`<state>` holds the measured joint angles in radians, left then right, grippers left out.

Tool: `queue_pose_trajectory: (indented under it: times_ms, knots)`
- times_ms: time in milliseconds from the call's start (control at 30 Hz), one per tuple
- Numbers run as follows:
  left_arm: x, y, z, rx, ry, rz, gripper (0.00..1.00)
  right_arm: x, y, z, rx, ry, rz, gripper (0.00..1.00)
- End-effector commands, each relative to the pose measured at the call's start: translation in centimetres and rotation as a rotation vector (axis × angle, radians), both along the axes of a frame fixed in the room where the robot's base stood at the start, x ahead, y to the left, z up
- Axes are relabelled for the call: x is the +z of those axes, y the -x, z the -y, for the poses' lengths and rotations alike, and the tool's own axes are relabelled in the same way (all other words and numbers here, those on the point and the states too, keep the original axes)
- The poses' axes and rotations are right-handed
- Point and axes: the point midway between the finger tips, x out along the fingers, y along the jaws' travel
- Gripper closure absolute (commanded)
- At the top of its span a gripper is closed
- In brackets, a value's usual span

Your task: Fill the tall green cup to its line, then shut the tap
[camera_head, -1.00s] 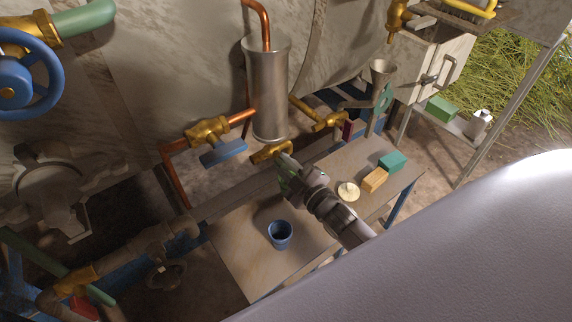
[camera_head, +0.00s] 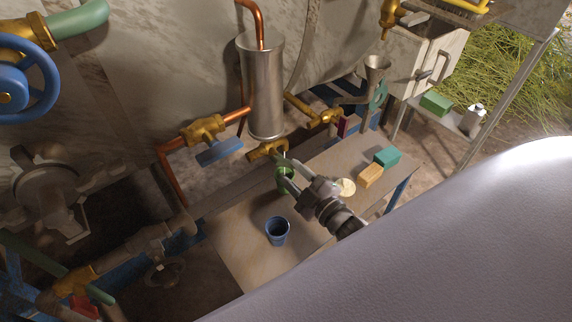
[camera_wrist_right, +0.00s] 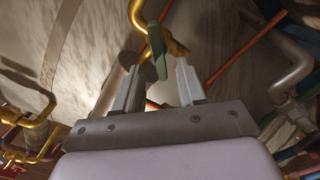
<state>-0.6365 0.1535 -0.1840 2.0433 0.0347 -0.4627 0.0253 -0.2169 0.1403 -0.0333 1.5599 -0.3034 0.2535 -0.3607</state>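The green cup (camera_head: 284,174) stands on the table under the brass tap (camera_head: 266,150) at the foot of the metal cylinder. My right gripper (camera_head: 282,170) is in front of it and partly hides it. The liquid level and the line cannot be made out. My left gripper is in neither view.
A blue cup (camera_head: 277,232) stands nearer on the table (camera_head: 240,245). A pale round disc (camera_head: 345,187), a yellow block (camera_head: 370,175) and a teal block (camera_head: 388,156) lie to the right. A blue-handled valve (camera_head: 219,153) is left of the cylinder (camera_head: 264,90).

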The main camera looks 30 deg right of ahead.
Motion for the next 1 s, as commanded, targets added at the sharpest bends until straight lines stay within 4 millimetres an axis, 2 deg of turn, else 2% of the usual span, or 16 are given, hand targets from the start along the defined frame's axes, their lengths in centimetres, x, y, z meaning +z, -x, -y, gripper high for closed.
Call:
queue_pose_trajectory:
  times_ms: [100,267,1000]
  knots:
    - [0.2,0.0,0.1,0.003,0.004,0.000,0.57,0.0,1.3,0.2,0.001,0.000,-0.001,0.60]
    - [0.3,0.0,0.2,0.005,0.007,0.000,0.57,0.0,2.0,0.3,0.000,0.000,0.000,0.60]
    - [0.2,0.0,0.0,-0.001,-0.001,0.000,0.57,0.0,2.1,0.3,0.001,0.001,0.001,0.60]
